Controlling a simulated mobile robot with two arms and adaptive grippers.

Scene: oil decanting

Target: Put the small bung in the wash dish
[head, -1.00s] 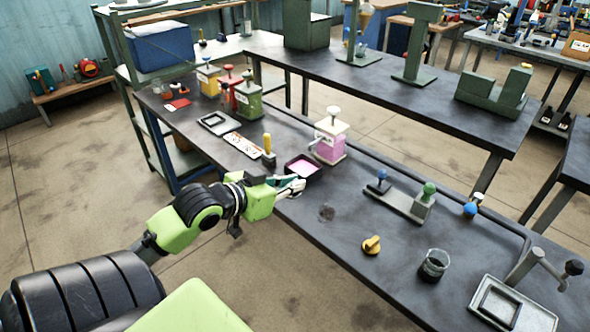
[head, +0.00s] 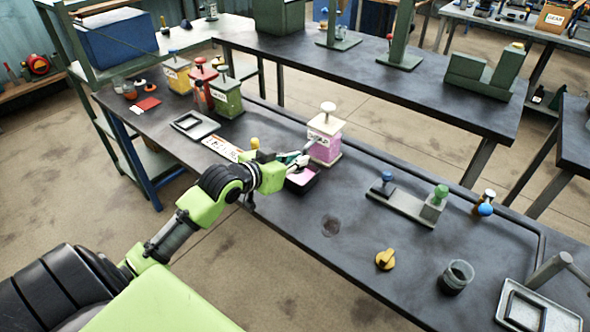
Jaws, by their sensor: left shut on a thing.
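My left gripper (head: 298,161) is in the middle of the head view, just above and behind a dark square dish with pink liquid (head: 301,181), which I take to be the wash dish. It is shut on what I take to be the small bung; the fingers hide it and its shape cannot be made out. The fingertips are close to the spout of a pink can (head: 325,138) with a white knob; whether they touch it I cannot tell. My right gripper is not in view.
A rack with blue and green knobs (head: 408,204), a small round flask (head: 485,204), a yellow knob (head: 385,259), a dark cup (head: 455,278) and a grey tray (head: 538,311) stand to the right. Green (head: 227,99) and yellow cans (head: 177,76) stand left.

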